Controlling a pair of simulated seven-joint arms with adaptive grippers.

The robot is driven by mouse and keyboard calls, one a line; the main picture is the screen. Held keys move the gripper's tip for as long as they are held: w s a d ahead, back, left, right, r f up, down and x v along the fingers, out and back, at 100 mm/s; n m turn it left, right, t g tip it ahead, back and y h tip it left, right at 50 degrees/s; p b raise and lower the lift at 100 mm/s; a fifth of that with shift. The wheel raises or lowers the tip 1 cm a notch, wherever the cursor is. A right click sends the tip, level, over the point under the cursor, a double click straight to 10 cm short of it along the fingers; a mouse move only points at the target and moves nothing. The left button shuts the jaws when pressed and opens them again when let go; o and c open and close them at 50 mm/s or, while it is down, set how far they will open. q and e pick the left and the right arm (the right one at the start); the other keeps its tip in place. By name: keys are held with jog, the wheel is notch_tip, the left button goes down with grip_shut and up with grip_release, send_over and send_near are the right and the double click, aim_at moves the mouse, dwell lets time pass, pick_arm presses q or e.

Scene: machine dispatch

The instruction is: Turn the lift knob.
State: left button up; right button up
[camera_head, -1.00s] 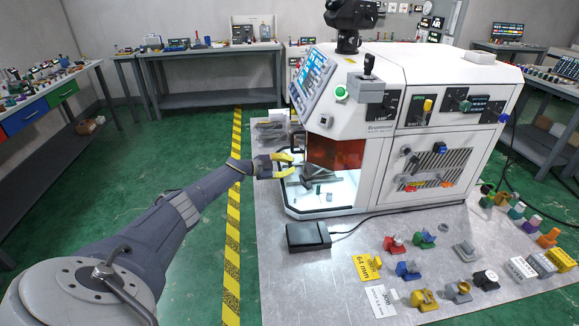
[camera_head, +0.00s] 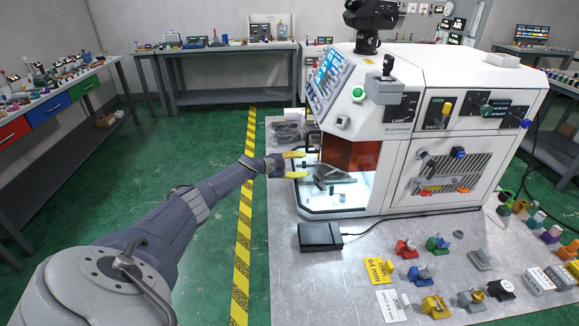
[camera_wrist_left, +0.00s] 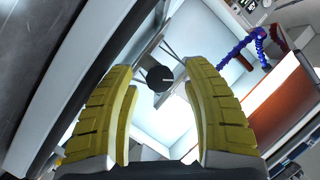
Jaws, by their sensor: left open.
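A black round knob (camera_wrist_left: 159,78) with a pale pointer line shows between my left fingertips in the left wrist view. No label on it is readable, so I cannot confirm that it is the lift knob. My left gripper (camera_head: 305,165) has two yellow-padded fingers. It is open at the left side of the white machine (camera_head: 398,130), by its lit bay. In the left wrist view the left gripper (camera_wrist_left: 163,75) has its fingers apart on either side of the knob; contact cannot be told. My right gripper is not in view.
A dark grey metal piece (camera_head: 332,177) lies in the lit bay beside an orange-brown panel (camera_head: 350,154). A black box (camera_head: 320,237) with a cable sits on the metal plate in front. Several coloured parts stand at the front right. Green floor is open left of the striped line.

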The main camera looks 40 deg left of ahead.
pick_arm(q)
jog(key=v, duration=1.1)
jog(key=shift+s, duration=0.2)
